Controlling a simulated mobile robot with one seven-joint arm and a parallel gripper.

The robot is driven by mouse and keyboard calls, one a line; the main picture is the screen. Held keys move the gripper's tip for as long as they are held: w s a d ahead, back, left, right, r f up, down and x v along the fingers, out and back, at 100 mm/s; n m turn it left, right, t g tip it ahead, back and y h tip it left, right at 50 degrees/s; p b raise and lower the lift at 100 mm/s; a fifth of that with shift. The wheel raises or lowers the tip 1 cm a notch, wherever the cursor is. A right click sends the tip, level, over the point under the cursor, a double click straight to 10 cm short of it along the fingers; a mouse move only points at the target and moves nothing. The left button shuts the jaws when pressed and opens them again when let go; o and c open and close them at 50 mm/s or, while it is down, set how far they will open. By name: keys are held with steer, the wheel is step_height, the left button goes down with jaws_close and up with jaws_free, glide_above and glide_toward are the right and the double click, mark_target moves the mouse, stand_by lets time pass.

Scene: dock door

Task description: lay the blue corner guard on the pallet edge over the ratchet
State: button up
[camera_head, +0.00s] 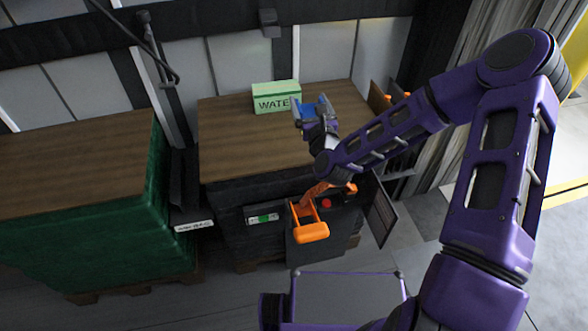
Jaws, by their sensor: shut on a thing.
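My gripper (313,112) is shut on the blue corner guard (316,107). It holds the guard over the wooden top of the dark wrapped pallet load (235,140), to the right of the green WATER box. Only a small part of the guard shows between the jaws. I cannot tell whether the guard touches the top. An orange ratchet (311,231) with a long handle sits at the front of the load, below the near top edge. Orange strap leads up from it, and my arm partly covers the area above it.
The green WATER box (276,97) stands on the same top. A green wrapped load (120,235) with a wooden top stands at the left across a narrow gap. A dark panel (381,212) stands out at the load's right. Floor is open at the lower right.

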steer(key=s+a+f+y, duration=0.1)
steer(key=a+f, duration=0.3)
steer(key=b, duration=0.2)
glide_above(293, 154)
steer(key=shift+n, duration=0.3)
step_height(293, 154, down, 6)
steer(key=shift+r, duration=0.25)
steer(key=shift+w+f+b, duration=0.1)
steer(key=shift+f+b, duration=0.2)
steer(key=shift+f, duration=1.8)
steer(key=shift+f, duration=0.15)
steer(key=shift+f, duration=0.5)
steer(key=o, duration=1.1)
